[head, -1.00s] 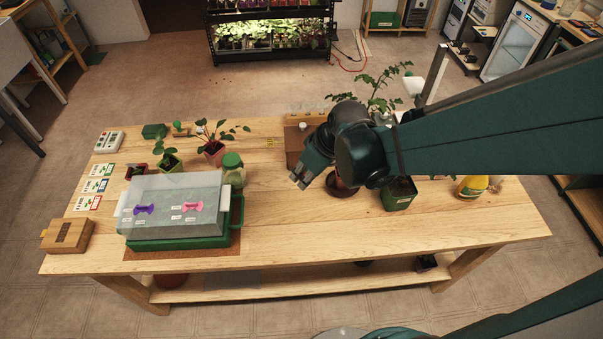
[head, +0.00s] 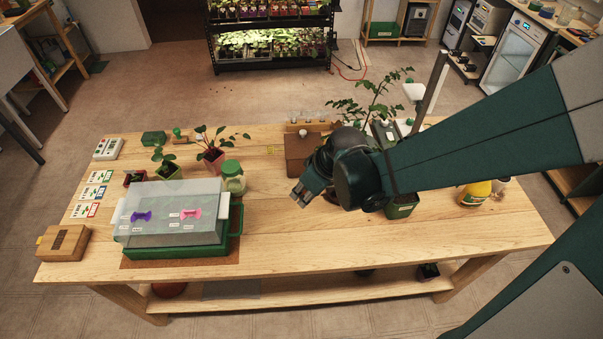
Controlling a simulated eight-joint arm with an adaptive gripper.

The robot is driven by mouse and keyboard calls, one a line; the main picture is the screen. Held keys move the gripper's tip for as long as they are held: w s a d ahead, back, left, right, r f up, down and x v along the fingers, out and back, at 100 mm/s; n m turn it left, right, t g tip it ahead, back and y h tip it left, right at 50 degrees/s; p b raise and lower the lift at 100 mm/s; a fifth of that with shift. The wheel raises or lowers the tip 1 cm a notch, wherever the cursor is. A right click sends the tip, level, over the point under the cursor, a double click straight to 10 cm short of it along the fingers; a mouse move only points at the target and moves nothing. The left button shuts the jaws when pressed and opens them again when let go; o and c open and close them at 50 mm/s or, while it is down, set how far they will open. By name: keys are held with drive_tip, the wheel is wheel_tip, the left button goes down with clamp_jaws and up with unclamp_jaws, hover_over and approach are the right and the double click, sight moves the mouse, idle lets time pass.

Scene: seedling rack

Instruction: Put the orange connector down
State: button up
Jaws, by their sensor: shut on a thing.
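My gripper (head: 297,197) is above the middle of the wooden table (head: 300,235), right of the green propagator tray, pointing down and left. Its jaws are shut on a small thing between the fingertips. The orange connector is hidden or too small to make out there, and I see no other one lying clear on the table. I cannot tell the exact height of the fingertips above the wood.
A green tray (head: 170,252) with a clear lid bearing purple and pink clips stands at left. A green-lidded jar (head: 233,178), a brown box (head: 300,155), potted plants and a yellow bottle (head: 474,193) stand around. The table's front middle is clear.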

drive_tip(key=shift+f, duration=0.35)
drive_tip(key=shift+f+b, duration=0.65)
drive_tip(key=shift+f, duration=1.4)
drive_tip(key=shift+f, duration=0.15)
drive_tip(key=shift+o, duration=1.3)
drive_tip(key=o, duration=0.4)
drive_tip(key=shift+o, duration=0.2)
drive_tip(key=shift+r, duration=0.25)
drive_tip(key=p+v, duration=0.3)
drive_tip(key=v, duration=0.8)
drive_tip(key=shift+r, duration=0.4)
